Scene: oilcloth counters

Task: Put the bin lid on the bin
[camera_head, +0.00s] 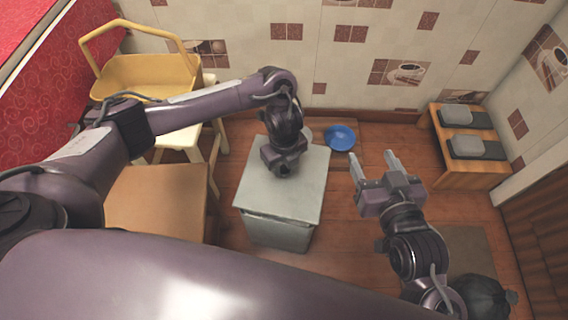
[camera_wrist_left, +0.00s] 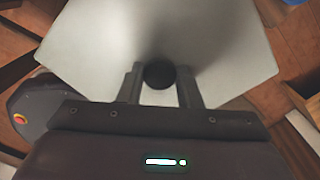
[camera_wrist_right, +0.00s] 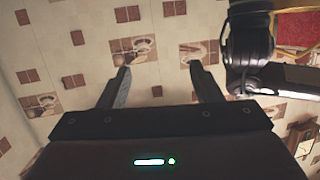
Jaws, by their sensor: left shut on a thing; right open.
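The bin lid (camera_head: 300,197) is a flat grey square plate lying over the top of the grey bin (camera_head: 279,231) in the head view. It looks roughly level, and I cannot tell whether it is fully seated. My left gripper (camera_head: 284,165) points down at the lid's middle. In the left wrist view, the lid (camera_wrist_left: 107,42) fills the upper part, and the fingers of my left gripper (camera_wrist_left: 160,88) are shut on its dark round knob (camera_wrist_left: 159,75). My right gripper (camera_head: 366,166) is open and empty, right of the bin; it also shows in the right wrist view (camera_wrist_right: 158,80).
A blue bowl (camera_head: 341,138) sits on the floor behind the bin. A brown table (camera_head: 160,203) stands close to its left, with a yellow basket (camera_head: 150,76) on a chair behind. A wooden shoe rack (camera_head: 470,172) is at the right. Floor right of the bin is mostly clear.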

